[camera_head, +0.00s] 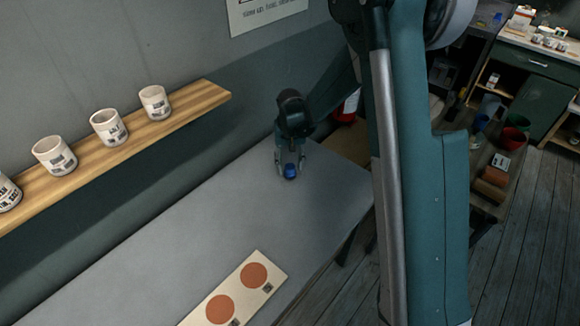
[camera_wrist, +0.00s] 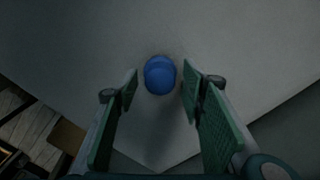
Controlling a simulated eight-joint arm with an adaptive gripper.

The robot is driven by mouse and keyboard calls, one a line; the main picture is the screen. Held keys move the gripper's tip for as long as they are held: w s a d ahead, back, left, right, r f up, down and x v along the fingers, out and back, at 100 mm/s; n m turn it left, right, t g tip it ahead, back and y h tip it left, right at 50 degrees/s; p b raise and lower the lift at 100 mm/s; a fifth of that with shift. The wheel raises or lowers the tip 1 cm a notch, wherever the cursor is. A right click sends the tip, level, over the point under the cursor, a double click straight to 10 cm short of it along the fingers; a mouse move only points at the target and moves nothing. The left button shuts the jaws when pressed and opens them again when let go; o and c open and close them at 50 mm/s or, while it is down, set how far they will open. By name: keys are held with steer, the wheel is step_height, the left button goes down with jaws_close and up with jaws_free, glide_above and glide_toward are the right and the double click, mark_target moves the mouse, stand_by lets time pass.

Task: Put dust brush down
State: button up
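A small blue object (camera_head: 290,172), perhaps the dust brush, is at the far end of the grey table (camera_head: 215,235). In the wrist view the blue object (camera_wrist: 160,75) has a rounded top, and its lower part is hidden or too dark to make out. My gripper (camera_head: 290,166) points down over it. In the wrist view my gripper (camera_wrist: 160,88) is open, with a green-padded finger on each side of the blue object and a visible gap at both sides. The blue object appears to rest on the table, apart from both fingers.
A wooden wall shelf (camera_head: 205,97) with several white labelled cups (camera_head: 108,127) runs along the left. A pale board (camera_head: 278,281) with round orange patches lies on the table's near part. The table between is clear. The table's edges lie close to my gripper.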

mark_target(291, 167)
step_height(291, 167, up, 11)
steer(key=shift+p, duration=0.3)
stand_by(0.8)
steer(key=s+d+r+t, duration=0.2)
steer(key=s+d+r, duration=0.2)
steer(key=s+r, duration=0.35)
steer(key=s+d+r+t, duration=0.1)
steer(key=s+d+r, duration=0.4)
steer(key=s+r, duration=0.3)
steer(key=s+d+r+t, duration=0.1)
steer(key=s+d+t, duration=0.1)
steer(key=s, duration=0.8)
steer(key=s+d+r+t, duration=0.2)
steer(key=s+d, duration=0.3)
steer(key=s, duration=0.6)
steer(key=shift+r, duration=0.15)
